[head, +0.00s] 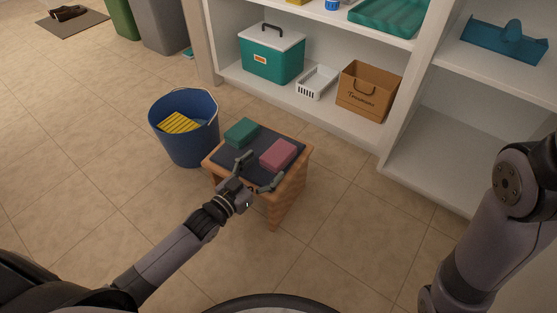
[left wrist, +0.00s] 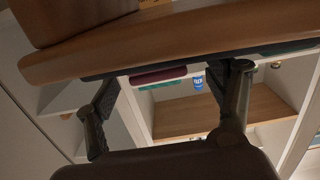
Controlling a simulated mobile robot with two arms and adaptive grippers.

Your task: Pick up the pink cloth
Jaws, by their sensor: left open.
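The pink cloth (head: 278,154) is a folded block on the dark mat (head: 230,149) on top of a small wooden stool (head: 288,197). A folded green cloth (head: 241,132) lies to its left, farther back. My left gripper (head: 259,171) is open at the stool's near edge, its fingers spread just in front of the pink cloth, with nothing between them. In the left wrist view, my open fingers (left wrist: 168,100) show below the stool's wooden edge (left wrist: 170,48). A dark pink strip of the cloth (left wrist: 158,76) shows between them. My right gripper is not in view.
A blue bucket (head: 185,145) with a yellow cloth stands left of the stool. Behind are white shelves (head: 330,128) with a teal box (head: 272,60), a white basket (head: 317,83) and a brown bag (head: 368,91). The tiled floor in front is clear.

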